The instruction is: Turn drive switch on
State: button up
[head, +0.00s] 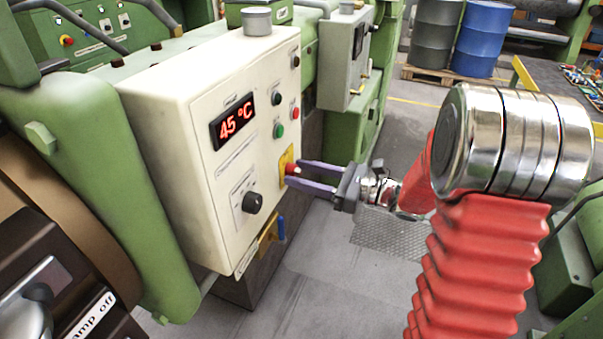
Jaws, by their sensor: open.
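The cream control panel (196,112) is mounted on the green machine in the head view. A red knob (292,169) sits on a yellow plate (285,158) at the panel's right edge. My gripper (294,173) comes in from the right, open, with its two purple fingers at the red knob, one above and one below. I cannot tell whether the fingers touch it. A black rotary knob (252,202) is lower on the panel. A blue lever (281,228) sticks out below on a yellow mount. No label is readable that tells which one is the drive switch.
The panel display (233,121) reads 45 °C, with small green, red and black buttons beside it. A second grey box (346,60) stands behind on the machine. Barrels (484,38) on a pallet are far back. Grey floor (325,265) lies open below my gripper.

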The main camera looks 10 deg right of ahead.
jog(key=shift+w+a, duration=0.25)
jog(key=shift+a, duration=0.05)
